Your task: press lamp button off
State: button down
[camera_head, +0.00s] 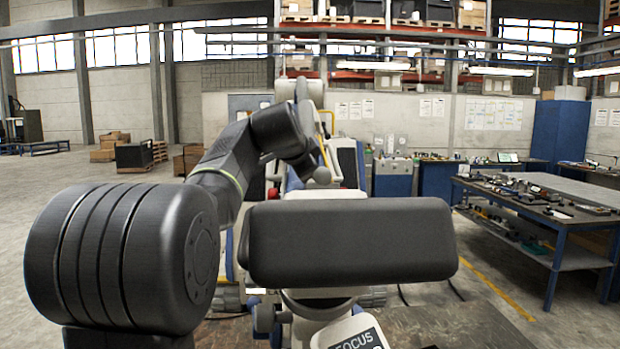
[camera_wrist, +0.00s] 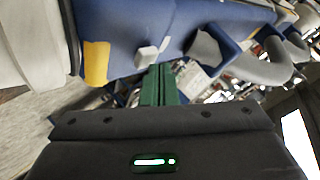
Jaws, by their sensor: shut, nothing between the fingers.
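My gripper (camera_wrist: 160,70) shows in the wrist view with its two narrow green fingers shut together and nothing between them. A small pale grey block (camera_wrist: 146,57) stands out from a blue panel (camera_wrist: 130,22) just past the fingertips, slightly to their left. It could be the lamp button, but no label shows. I cannot tell whether the fingers touch it. In the head view the microscope stands in front of me, with a dark padded block (camera_head: 350,240) and a white part marked FOCUS (camera_head: 358,341). My arm hides part of it, and my fingers cannot be made out there.
A yellow patch (camera_wrist: 96,62) is on the blue panel. Grey and blue curved parts (camera_wrist: 262,70) crowd the right of the wrist view. A workbench with tools (camera_head: 550,195) stands at the right of the head view. Open floor (camera_head: 60,195) lies at the left.

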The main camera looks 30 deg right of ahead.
jog(key=shift+r, duration=0.1)
jog(key=r+p, duration=0.1)
jog(key=r, duration=0.1)
jog(key=s+r+p, duration=0.1)
jog(key=r, duration=0.1)
jog(key=r+p, duration=0.1)
jog(key=p, duration=0.1)
jog(key=shift+s+a+r, duration=0.15)
jog(key=shift+a+r, duration=0.2)
jog(key=shift+r, duration=0.05)
